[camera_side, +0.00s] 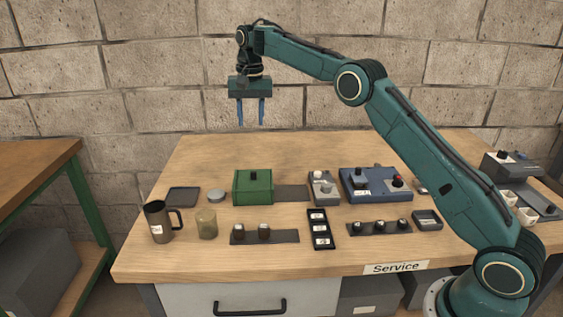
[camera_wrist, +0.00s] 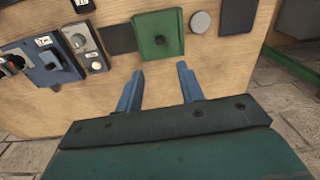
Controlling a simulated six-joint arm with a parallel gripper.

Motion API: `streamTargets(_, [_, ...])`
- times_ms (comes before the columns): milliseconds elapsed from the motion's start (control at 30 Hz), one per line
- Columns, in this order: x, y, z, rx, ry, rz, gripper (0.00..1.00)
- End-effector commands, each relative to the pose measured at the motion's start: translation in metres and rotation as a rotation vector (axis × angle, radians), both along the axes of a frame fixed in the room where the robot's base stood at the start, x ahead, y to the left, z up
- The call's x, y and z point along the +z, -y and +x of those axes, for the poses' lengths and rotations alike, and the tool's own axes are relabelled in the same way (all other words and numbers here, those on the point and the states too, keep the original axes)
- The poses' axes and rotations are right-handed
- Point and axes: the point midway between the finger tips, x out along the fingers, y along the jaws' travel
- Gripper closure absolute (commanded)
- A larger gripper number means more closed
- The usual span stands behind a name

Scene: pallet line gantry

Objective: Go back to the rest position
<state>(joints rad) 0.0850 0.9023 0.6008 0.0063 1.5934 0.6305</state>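My gripper (camera_side: 251,112) hangs from the raised arm above the back left part of the workbench (camera_side: 210,155), fingers pointing down. Its two blue fingers are apart with nothing between them. In the wrist view my gripper (camera_wrist: 160,82) also shows open and empty. The green box with a dark knob (camera_side: 252,187) stands on the bench below, well clear of the fingers. It also shows beyond the fingertips in the wrist view (camera_wrist: 172,36).
A brown mug (camera_side: 158,222), a greenish jar (camera_side: 206,224) and a black tray (camera_side: 320,229) stand along the front. A blue device (camera_side: 376,184) and a grey switch box (camera_side: 324,188) stand right of the green box. The air around my gripper is clear.

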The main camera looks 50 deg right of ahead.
Motion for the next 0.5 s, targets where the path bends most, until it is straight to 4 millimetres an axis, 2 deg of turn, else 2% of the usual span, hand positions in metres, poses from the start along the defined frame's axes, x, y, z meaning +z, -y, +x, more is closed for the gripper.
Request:
streamTargets(100, [0.026, -0.004, -0.015, 0.039, 0.026, -0.004, 0.62])
streamTargets(500, [0.088, -0.018, -0.080, 0.172, 0.107, -0.024, 0.62])
